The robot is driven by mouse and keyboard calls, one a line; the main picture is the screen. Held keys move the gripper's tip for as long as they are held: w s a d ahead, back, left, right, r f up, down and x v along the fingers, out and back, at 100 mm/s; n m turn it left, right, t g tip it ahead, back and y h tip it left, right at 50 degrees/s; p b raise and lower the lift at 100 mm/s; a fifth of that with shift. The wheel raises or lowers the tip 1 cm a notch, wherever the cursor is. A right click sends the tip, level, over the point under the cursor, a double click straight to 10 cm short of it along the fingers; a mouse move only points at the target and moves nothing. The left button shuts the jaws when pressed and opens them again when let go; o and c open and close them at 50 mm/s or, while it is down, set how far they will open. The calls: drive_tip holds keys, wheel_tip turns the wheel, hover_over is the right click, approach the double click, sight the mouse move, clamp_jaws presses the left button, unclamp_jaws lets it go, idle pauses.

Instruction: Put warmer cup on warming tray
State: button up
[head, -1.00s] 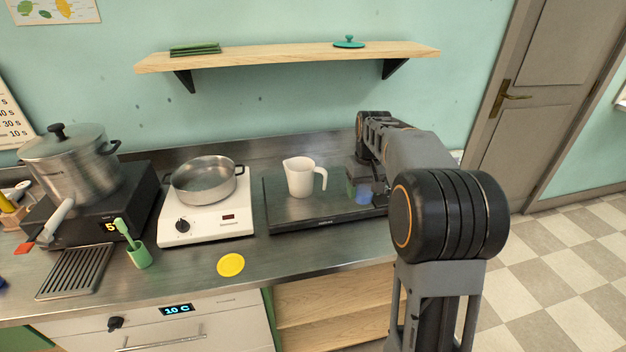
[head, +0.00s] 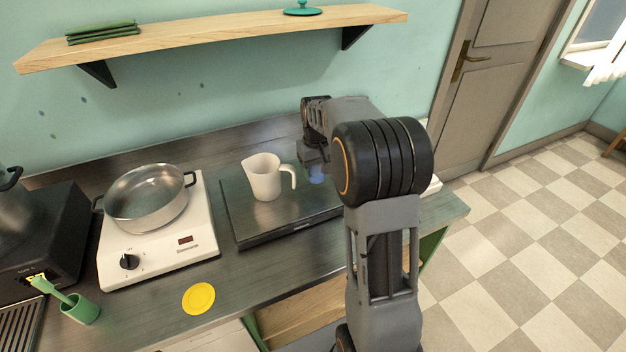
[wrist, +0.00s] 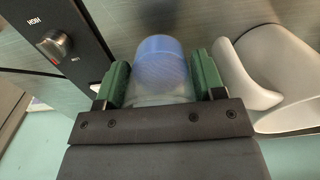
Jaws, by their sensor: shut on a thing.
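The warming tray (head: 285,222) is a flat black slab on the steel counter. A blue, partly see-through cup (head: 317,175) is at its right part, half hidden by my arm; it also shows in the wrist view (wrist: 160,62). My gripper (head: 313,158) has its two green fingers (wrist: 160,82) on both sides of the cup, shut on it. I cannot tell whether the cup's base touches the tray. A white pitcher (head: 264,180) stands on the tray left of the cup, and its handle side shows close by in the wrist view (wrist: 285,70).
A white hot plate (head: 160,250) with a steel pan (head: 148,200) stands left of the tray. A yellow disc (head: 199,298) and a green holder (head: 82,309) lie nearer the front. A wooden shelf (head: 215,33) hangs above. A knob panel (wrist: 60,42) shows in the wrist view.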

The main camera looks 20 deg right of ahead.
sight(316, 180)
drive_tip(key=shift+f, duration=2.05)
drive_tip(key=shift+f, duration=0.1)
drive_tip(key=shift+f, duration=0.15)
drive_tip(key=o, duration=0.6)
drive_tip(key=shift+o, duration=0.2)
